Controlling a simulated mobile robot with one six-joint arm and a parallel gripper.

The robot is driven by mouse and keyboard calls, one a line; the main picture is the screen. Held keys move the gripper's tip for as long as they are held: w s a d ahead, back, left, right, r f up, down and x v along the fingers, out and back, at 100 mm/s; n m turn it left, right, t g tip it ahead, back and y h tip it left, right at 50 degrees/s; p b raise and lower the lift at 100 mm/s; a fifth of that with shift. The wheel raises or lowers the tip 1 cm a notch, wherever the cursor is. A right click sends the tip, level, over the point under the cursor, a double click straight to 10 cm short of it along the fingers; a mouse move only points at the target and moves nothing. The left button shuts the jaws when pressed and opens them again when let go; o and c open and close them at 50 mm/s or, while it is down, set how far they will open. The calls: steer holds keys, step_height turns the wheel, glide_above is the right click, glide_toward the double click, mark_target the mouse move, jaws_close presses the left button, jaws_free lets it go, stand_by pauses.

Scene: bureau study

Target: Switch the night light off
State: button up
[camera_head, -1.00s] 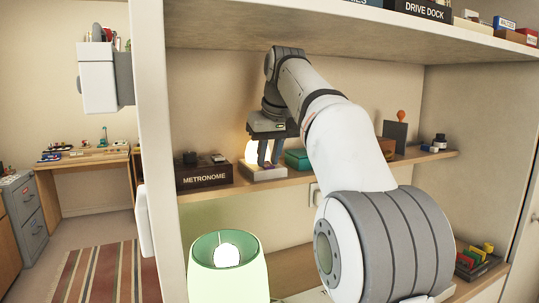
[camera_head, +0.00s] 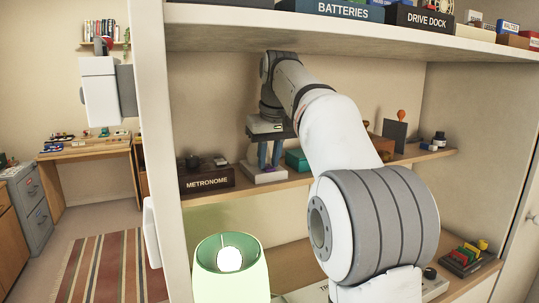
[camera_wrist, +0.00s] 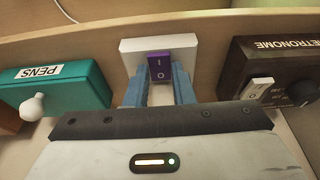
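The night light (camera_head: 264,175) stands on the middle shelf; in the head view its white base shows right of the METRONOME box and no glow shows. Its dome is hidden or cannot be made out behind my gripper. The wrist view shows the white base (camera_wrist: 133,45) with a purple rocker switch (camera_wrist: 159,66) marked I and O; I cannot tell which side is down. My gripper (camera_head: 270,164) points down at the base. Its two blue fingers stand apart at either side of the switch in the wrist view (camera_wrist: 159,80), with nothing held between them.
The METRONOME box (camera_head: 207,178), with its own white switch and dark knob, stands close on one side. The teal PENS box (camera_wrist: 62,84) is on the other. The upper shelf (camera_head: 330,28) runs above my arm. A lit green lamp (camera_head: 230,280) stands below in front.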

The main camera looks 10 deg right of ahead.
steer(key=o, duration=0.5)
steer(key=shift+c, duration=0.2)
steer(key=shift+f+b, duration=0.2)
steer(key=shift+b, duration=0.3)
